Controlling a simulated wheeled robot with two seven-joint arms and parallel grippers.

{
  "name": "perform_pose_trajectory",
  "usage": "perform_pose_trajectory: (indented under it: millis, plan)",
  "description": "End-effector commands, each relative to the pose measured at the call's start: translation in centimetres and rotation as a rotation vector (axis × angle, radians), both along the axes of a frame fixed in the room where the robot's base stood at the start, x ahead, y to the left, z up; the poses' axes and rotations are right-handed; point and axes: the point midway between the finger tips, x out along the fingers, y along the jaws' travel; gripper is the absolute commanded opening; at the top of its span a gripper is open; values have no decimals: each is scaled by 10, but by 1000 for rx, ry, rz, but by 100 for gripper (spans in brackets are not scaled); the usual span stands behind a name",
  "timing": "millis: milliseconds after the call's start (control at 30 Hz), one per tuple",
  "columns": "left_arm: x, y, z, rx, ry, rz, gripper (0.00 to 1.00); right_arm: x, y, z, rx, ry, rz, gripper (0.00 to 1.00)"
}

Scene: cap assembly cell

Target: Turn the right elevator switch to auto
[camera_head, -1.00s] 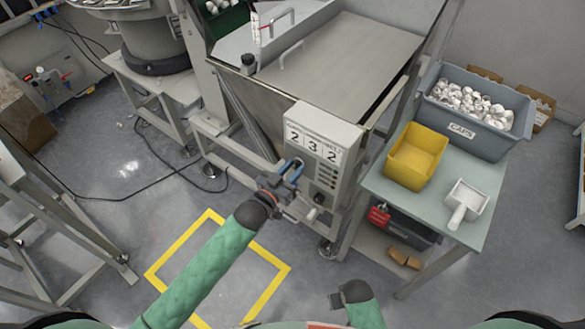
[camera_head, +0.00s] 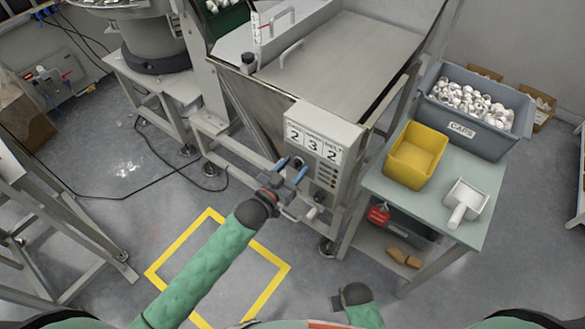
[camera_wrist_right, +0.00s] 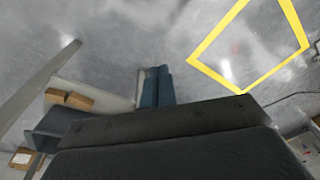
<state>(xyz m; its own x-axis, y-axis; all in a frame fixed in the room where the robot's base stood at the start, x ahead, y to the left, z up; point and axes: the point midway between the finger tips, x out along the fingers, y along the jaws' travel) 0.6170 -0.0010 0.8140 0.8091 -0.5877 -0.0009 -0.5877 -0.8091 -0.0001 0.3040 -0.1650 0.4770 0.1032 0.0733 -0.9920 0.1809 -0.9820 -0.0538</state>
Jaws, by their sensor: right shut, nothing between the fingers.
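The hand hides part of the panel. My right gripper (camera_wrist_right: 155,87) is shut and empty in the right wrist view, low over the floor and away from the box.
A green-grey table (camera_head: 430,205) at the right holds a yellow bin (camera_head: 415,155), a white scoop (camera_head: 465,200) and a grey crate (camera_head: 475,120) of caps. A yellow floor square (camera_head: 270,283) lies below my left arm. A black cable crosses the floor.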

Motion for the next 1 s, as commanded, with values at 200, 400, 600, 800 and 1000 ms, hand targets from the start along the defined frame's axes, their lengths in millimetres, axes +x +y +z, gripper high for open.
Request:
perform_pose_trajectory:
  millis: [200,400,600,800,1000]
  plan:
    - [-2,1,0,0,0,0,49,6,0,1,0,-6,1,0]
    - [-16,12,-3,-1,1,0,49,19,1,28,3,-21,2,0]
    - [-39,28,-3,0,1,0,49,20,5,62,10,-21,1,0]
    - [-56,41,-2,-1,1,0,49,20,7,88,14,-21,1,0]
    - [-63,46,-1,0,0,0,49,20,7,99,15,-19,1,0]
